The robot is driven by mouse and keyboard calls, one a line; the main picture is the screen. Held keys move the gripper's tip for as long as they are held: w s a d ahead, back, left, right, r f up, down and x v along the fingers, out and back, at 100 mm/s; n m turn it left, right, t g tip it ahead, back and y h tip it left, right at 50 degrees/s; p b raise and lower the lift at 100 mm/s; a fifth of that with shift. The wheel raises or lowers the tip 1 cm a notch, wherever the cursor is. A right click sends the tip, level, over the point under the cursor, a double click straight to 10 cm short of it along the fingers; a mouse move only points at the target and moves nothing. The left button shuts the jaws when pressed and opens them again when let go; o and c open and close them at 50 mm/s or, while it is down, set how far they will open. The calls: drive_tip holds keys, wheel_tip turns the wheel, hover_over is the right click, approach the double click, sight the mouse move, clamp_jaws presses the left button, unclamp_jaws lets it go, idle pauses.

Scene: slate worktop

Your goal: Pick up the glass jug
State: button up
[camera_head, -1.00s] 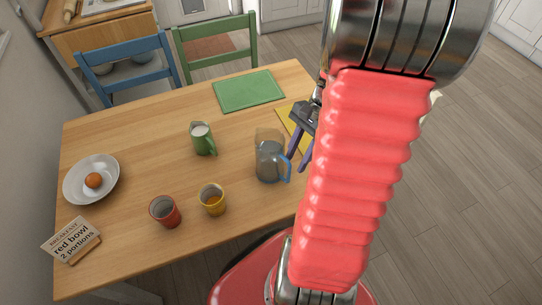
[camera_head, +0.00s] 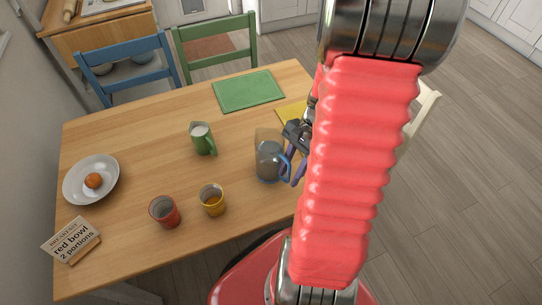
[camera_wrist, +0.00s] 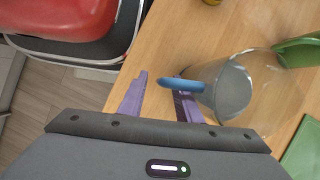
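The clear glass jug (camera_head: 267,160) with a blue handle stands upright on the wooden table, right of the green mug-like pitcher. In the wrist view the jug (camera_wrist: 258,98) is at the right, with its handle pointing left towards my fingers. My gripper (camera_head: 292,176) is at the handle side of the jug. Its two purple fingers are apart in the wrist view (camera_wrist: 160,92), with nothing clamped between them. The handle's end overlaps the right fingertip in that view; I cannot tell whether they touch.
A green pitcher (camera_head: 203,140), a red cup (camera_head: 165,212) and a yellow cup (camera_head: 212,201) stand left of the jug. A white plate (camera_head: 77,188) with an egg and a sign (camera_head: 72,241) are at the far left. A green mat (camera_head: 248,91) lies behind.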

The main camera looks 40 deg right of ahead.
drive_tip(key=shift+c, duration=0.7)
clamp_jaws()
idle(1.0)
